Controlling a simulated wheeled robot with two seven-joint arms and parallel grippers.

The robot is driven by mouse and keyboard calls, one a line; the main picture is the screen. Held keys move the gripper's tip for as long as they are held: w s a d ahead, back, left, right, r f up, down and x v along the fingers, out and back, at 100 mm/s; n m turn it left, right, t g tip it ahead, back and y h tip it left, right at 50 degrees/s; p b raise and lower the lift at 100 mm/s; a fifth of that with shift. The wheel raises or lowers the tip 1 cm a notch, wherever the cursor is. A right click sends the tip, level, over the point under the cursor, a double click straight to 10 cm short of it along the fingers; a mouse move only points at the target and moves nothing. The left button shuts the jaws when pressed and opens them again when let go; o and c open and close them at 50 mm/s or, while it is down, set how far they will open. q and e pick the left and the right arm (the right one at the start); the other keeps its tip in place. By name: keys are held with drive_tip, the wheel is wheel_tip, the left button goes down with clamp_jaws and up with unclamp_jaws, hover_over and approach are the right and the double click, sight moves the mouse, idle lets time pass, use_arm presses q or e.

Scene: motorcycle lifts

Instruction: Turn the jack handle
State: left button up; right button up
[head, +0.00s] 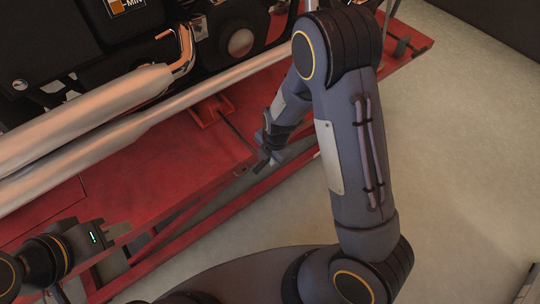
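The red motorcycle lift (150,190) runs diagonally from lower left to upper right, with a motorcycle on it. I cannot pick out the jack handle with certainty. My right gripper (264,165) hangs at the lift's near edge, pointing down. Its fingers are small and dark here, and I cannot tell whether they hold anything. My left gripper (118,231) is at the lower left, over the lift's near side, with its fingers pointing right. Its finger gap is not clear.
The motorcycle's silver exhaust pipes (90,115) and dark engine fill the upper left. A red bracket (209,110) stands on the lift deck under the pipes. Beige floor (465,170) is open at the right. A dark object (528,288) shows at the lower right edge.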

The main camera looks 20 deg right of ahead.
clamp_jaws()
drive_tip(key=shift+f+b, duration=0.15)
drive_tip(key=shift+b, duration=0.35)
drive_tip(key=shift+f+m+g+y+b, duration=0.15)
drive_tip(key=shift+f+g+y+b, duration=0.3)
drive_tip(key=shift+y+b, duration=1.45)
drive_tip(key=shift+f+m+g+y+b, duration=0.25)
drive_tip(key=shift+g+y+b, duration=0.45)
drive_tip(key=shift+y+b, duration=1.2)
drive_tip(key=shift+f+m+g+y+b, duration=0.1)
drive_tip(key=shift+f+g+y+b, duration=0.35)
drive_tip(key=shift+y+b, duration=1.4)
drive_tip(key=shift+r+h+b, duration=0.1)
drive_tip(key=shift+h+b, duration=0.35)
drive_tip(key=shift+b, duration=0.25)
drive_tip(key=o, duration=0.6)
unclamp_jaws()
